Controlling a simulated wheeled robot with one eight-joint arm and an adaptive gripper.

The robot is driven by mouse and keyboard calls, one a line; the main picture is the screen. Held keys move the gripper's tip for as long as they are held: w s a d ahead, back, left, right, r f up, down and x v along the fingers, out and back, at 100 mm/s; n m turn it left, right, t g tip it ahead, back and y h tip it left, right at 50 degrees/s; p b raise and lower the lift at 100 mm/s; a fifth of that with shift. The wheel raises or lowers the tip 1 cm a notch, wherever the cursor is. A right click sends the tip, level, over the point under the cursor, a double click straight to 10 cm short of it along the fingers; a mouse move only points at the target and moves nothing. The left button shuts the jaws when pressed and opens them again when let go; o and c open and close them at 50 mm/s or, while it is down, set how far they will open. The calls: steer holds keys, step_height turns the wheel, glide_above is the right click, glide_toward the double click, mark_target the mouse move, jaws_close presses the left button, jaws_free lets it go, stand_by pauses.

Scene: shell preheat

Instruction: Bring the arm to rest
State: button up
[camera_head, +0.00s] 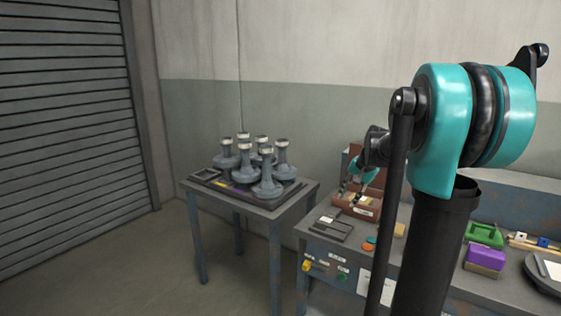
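My arm with teal joint covers rises on the right of the view and reaches over the workbench (310,233). My gripper (345,190) is small and dark in the picture, partly behind my own arm links. It is over or beside a brown box (357,208) with a white label at the back of the bench. I cannot tell whether the fingers are open or shut, or whether they touch the box.
A small table (275,212) on the left carries a dark tray (213,183) with several grey flanged shells (268,185). On the bench are a dark flat plate (330,228), a purple block (485,257) and a green part (485,235). A shutter (65,130) stands at left; the floor before it is clear.

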steer(key=s+a+f+n, duration=0.1)
steer(key=s+f+n, duration=0.2)
steer(key=s, duration=0.6)
steer(key=s+a+f+n+h, duration=0.1)
steer(key=s+a+f+n, duration=0.1)
steer(key=s+f, duration=0.6)
steer(key=s+a+f+n+h, duration=0.1)
steer(key=s+a+f+n, duration=0.1)
steer(key=s+f, duration=0.4)
steer(key=s+n, duration=0.1)
steer(key=s, duration=0.4)
steer(key=shift+s+n, duration=0.15)
steer(key=shift+n, duration=0.15)
